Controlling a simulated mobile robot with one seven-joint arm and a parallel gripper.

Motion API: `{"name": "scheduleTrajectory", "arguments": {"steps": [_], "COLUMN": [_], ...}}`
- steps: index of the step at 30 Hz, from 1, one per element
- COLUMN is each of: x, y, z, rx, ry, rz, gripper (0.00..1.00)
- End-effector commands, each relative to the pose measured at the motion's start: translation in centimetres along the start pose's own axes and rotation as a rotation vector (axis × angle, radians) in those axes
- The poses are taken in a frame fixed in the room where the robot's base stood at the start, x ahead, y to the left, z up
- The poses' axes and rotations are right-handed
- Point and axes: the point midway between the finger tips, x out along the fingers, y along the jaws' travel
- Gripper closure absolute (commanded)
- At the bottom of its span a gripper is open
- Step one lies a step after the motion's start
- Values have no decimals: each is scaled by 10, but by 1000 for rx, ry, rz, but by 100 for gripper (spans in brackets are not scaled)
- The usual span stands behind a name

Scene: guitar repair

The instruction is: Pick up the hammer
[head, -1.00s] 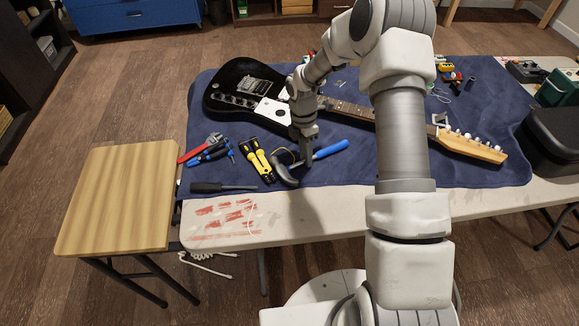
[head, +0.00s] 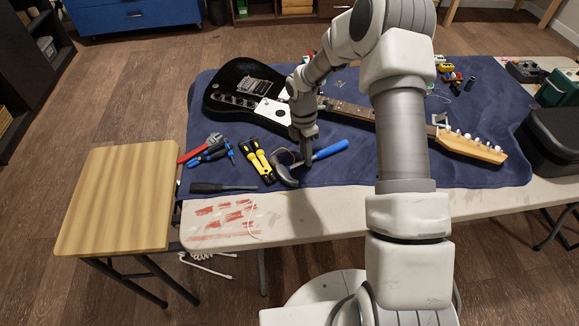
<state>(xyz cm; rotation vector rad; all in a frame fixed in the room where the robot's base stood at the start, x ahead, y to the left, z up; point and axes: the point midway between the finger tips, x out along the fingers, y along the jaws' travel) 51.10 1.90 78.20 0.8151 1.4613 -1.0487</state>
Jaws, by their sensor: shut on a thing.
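The hammer lies on the blue mat (head: 350,175) near the front edge of the table. Its blue handle (head: 331,149) points up to the right, and its dark head (head: 285,176) is at the lower left. My gripper (head: 307,160) points down over the hammer and is shut on it where the handle meets the head. The fingers hide that part of the hammer. I cannot tell whether the hammer is clear of the mat.
A black electric guitar (head: 232,88) lies behind my gripper. Yellow-black tools (head: 260,161), red and blue pliers (head: 205,150) and a dark screwdriver (head: 222,188) lie to the left. A black case (head: 550,140) stands at the right. A wooden stool (head: 118,195) is beside the table.

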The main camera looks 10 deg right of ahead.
Motion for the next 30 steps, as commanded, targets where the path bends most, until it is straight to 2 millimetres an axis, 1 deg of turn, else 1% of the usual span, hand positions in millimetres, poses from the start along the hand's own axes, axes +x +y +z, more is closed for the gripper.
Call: {"name": "scheduleTrajectory", "arguments": {"steps": [24,28,30], "x": [-2,-6,-11], "y": [1,0,-1], "z": [0,0,0], "rx": [0,0,1], "ry": [-1,-1,-1], "rz": [2,2,3], "gripper": [100,100,100]}}
